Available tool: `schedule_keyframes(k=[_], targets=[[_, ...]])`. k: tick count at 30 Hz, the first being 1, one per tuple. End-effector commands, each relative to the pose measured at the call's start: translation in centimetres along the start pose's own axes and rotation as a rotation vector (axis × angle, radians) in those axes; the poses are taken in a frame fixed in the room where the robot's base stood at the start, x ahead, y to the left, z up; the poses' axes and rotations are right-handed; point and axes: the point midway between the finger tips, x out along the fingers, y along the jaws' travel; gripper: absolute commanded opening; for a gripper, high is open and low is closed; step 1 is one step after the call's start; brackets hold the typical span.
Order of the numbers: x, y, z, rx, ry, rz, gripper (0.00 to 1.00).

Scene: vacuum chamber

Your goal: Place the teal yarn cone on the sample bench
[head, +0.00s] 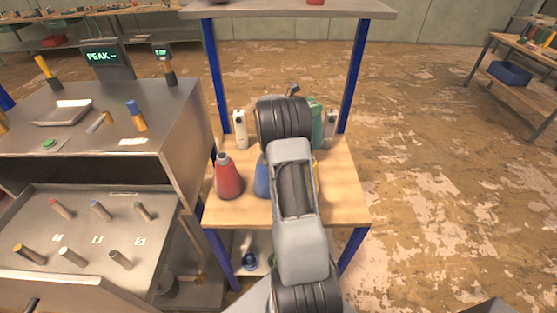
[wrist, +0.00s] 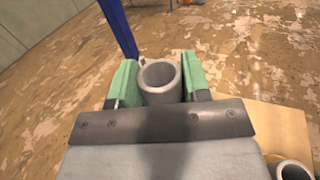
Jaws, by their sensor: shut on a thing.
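My gripper (wrist: 158,82) is shut on a yarn cone, gripped around its grey hollow top (wrist: 165,96) between two green pads. The cone's body is hidden, so I cannot tell its colour there. In the head view my arm covers most of the gripper, and a green strip (head: 317,126) shows beside it; I cannot tell whether that is a pad or the cone. A red cone (head: 229,178) and a partly hidden blue cone (head: 260,180) stand on the wooden shelf (head: 345,205). A grey metal bench (head: 100,140) with instruments stands at the left; I see no label naming it.
White bottles (head: 240,130) stand at the back of the shelf. Blue posts (head: 214,75) and an upper shelf (head: 290,10) frame it. The bench holds a metal tray (head: 62,112), a display (head: 103,58) and several small items.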

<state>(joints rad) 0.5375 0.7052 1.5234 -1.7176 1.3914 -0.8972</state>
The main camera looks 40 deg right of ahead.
Motion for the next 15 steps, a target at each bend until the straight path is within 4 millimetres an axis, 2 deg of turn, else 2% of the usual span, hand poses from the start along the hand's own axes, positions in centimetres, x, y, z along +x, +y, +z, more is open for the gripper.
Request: schedule_keyframes(k=[9, 15], targets=[[0.0, 0.0, -4.5, -0.004, 0.000, 0.000, 0.00], [-0.2, 0.1, -6.1, 0.000, -0.001, 0.003, 0.00]])
